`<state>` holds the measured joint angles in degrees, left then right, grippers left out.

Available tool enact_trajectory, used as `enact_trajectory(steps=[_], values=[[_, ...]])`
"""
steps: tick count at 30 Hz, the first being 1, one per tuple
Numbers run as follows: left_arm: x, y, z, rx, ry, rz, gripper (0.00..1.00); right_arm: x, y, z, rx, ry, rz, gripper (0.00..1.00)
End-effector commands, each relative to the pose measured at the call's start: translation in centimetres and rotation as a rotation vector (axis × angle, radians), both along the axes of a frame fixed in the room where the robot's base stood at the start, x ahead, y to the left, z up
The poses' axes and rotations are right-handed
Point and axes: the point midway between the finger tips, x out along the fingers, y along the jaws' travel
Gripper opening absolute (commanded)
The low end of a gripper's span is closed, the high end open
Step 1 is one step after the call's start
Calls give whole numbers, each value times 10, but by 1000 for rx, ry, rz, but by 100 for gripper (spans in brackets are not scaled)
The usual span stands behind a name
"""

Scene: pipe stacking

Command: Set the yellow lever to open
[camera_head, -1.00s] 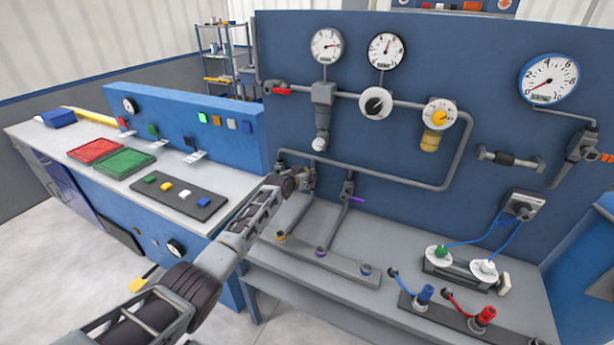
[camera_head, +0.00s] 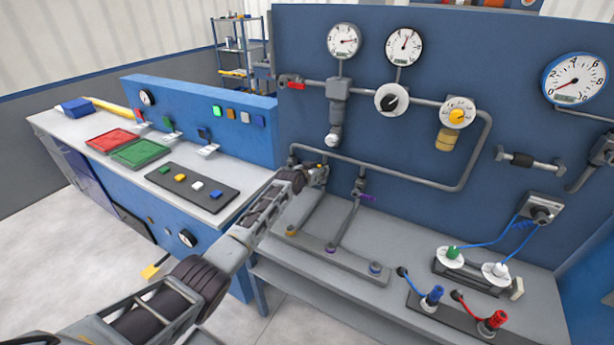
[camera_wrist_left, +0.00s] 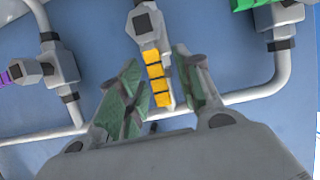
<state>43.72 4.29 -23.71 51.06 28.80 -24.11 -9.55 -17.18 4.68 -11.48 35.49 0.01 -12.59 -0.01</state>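The yellow lever (camera_wrist_left: 158,78) shows in the left wrist view as a yellow, dark-banded handle on a grey valve (camera_wrist_left: 146,24) on the pipe. My left gripper (camera_wrist_left: 160,68) is open, with one finger on each side of the lever. Gaps show beside it, and I cannot tell whether either finger touches it. In the head view my left gripper (camera_head: 318,176) is at the lower left pipe of the blue panel and hides the lever. My right gripper is not in view.
A purple lever (camera_head: 366,197) is on the valve just right of my left gripper. The grey pipe (camera_head: 425,182) runs behind it along the panel. Below is the bench with a grey manifold bar (camera_head: 335,258). Blue (camera_head: 432,297) and red (camera_head: 491,322) connectors stand at front right.

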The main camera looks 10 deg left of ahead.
Motion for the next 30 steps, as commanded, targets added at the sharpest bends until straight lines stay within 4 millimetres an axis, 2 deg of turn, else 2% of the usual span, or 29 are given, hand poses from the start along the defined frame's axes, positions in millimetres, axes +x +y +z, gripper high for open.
enact_trajectory(steps=[30], values=[[-49, 18, 20, 1, 2, 1, 35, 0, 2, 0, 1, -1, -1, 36]])
